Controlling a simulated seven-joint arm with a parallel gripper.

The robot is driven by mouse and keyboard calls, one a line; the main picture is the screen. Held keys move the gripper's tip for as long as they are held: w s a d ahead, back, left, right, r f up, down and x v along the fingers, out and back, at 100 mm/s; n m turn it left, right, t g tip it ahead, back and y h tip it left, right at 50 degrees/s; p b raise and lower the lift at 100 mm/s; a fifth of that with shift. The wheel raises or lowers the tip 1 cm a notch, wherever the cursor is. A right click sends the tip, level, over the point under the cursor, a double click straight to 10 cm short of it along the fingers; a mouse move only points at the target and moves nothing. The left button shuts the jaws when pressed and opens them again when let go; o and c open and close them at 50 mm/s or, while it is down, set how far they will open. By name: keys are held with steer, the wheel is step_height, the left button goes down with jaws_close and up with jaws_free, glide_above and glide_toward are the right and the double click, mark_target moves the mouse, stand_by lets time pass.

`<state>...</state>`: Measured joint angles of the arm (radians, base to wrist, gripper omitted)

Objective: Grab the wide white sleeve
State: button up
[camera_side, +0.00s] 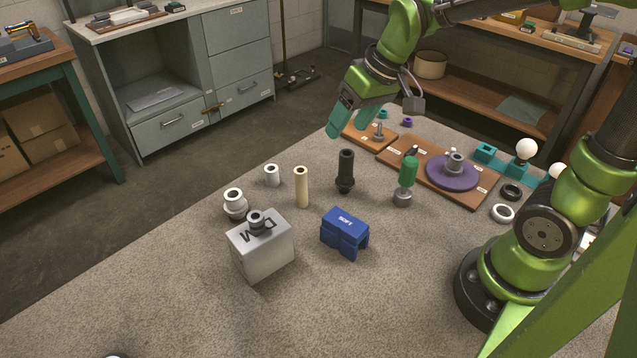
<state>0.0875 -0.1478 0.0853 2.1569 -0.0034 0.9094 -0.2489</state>
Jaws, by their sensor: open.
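A short white hollow cylinder (272,176) stands upright on the grey work surface, left of the cream tube. A wider white hollow part (235,205) with a stepped, bulging body stands nearer and further left, behind the grey block. Both have dark open tops; which one is the wide white sleeve is not certain from the shape alone. My gripper (346,122) has teal fingers and is open, pointing down above the far side of the surface. It is up and to the right of both white parts and apart from them. Nothing shows between its fingers.
A cream tube (302,187), a black socket (345,171), a grey block (261,245) and a blue block (344,234) stand near the white parts. The front left surface is mostly clear.

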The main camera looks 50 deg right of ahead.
mark_target(272, 168)
steer(key=w+a+f+n, duration=0.1)
steer(key=w+f+n, duration=0.1)
steer(key=w+n, duration=0.35)
steer(key=w+a+f+n, duration=0.1)
steer(key=w+f+n, duration=0.2)
steer(key=w, duration=0.6)
steer(key=shift+g+y, duration=0.3)
steer(key=shift+y, duration=0.1)
steer(key=x, duration=0.9)
steer(key=shift+s+f, duration=0.1)
steer(key=shift+f, duration=0.4)
steer(key=shift+x, duration=2.7)
steer(key=shift+s+d+f, duration=0.1)
steer(key=shift+d, duration=0.1)
